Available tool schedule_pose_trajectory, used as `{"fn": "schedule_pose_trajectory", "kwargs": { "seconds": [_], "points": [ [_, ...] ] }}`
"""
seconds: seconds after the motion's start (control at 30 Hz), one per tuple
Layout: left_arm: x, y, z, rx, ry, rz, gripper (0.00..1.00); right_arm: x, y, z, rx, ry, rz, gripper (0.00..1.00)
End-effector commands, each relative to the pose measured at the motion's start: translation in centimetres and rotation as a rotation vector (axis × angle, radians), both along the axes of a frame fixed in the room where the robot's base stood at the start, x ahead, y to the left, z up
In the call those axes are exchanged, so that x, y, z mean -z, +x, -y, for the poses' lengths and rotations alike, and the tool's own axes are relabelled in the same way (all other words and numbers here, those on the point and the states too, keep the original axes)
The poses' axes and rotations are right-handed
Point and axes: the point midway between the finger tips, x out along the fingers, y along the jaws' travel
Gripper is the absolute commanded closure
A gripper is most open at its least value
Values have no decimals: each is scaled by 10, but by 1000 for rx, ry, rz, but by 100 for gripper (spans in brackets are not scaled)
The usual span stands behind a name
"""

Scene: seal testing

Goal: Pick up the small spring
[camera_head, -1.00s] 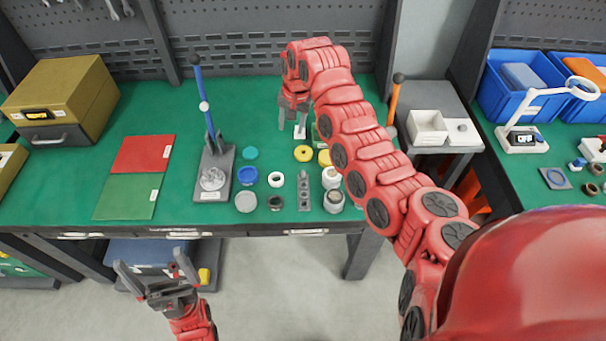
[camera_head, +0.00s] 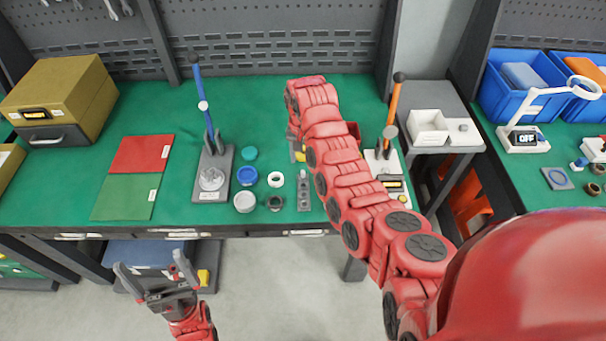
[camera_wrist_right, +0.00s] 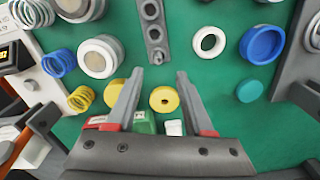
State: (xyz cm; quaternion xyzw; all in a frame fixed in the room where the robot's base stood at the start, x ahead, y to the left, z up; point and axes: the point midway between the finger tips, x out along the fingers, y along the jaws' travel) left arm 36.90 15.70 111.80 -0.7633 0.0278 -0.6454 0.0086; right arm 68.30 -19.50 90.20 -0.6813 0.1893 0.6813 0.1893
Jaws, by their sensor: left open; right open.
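In the right wrist view, a small yellow coil spring (camera_wrist_right: 81,98) lies at the left, outside my right gripper's left finger. A larger blue coil spring (camera_wrist_right: 58,62) lies just above it, and a pale coil spring (camera_wrist_right: 35,12) is at the top left corner. My right gripper (camera_wrist_right: 160,73) is open and empty over the green table, its fingers on either side of a bare patch. In the head view my right arm hides the springs and most of its gripper. My left gripper (camera_head: 149,262) is open and empty in front of the table's edge.
Yellow rings (camera_wrist_right: 163,99), a white ring (camera_wrist_right: 208,42), a blue cap (camera_wrist_right: 262,45) and a grey holed block (camera_wrist_right: 153,30) lie around the right gripper. A blue-lever press (camera_head: 212,165) and an orange-lever press (camera_head: 390,130) flank the parts.

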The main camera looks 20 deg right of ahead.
Motion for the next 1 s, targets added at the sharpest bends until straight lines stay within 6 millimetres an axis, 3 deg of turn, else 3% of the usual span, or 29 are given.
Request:
{"fn": "schedule_pose_trajectory", "kwargs": {
  "seconds": [0.27,0.5,0.8,1.0],
  "points": [
    [-27,0,0,0,0,0,0,28,-7,1,0,2,-8,48],
    [-28,0,0,0,0,-1,0,51,-5,1,0,-1,-4,48],
    [-28,0,0,0,0,0,0,54,-4,1,1,1,-1,48],
    [-28,0,0,0,0,-1,0,54,-5,1,1,1,-1,84]
  ]
}}
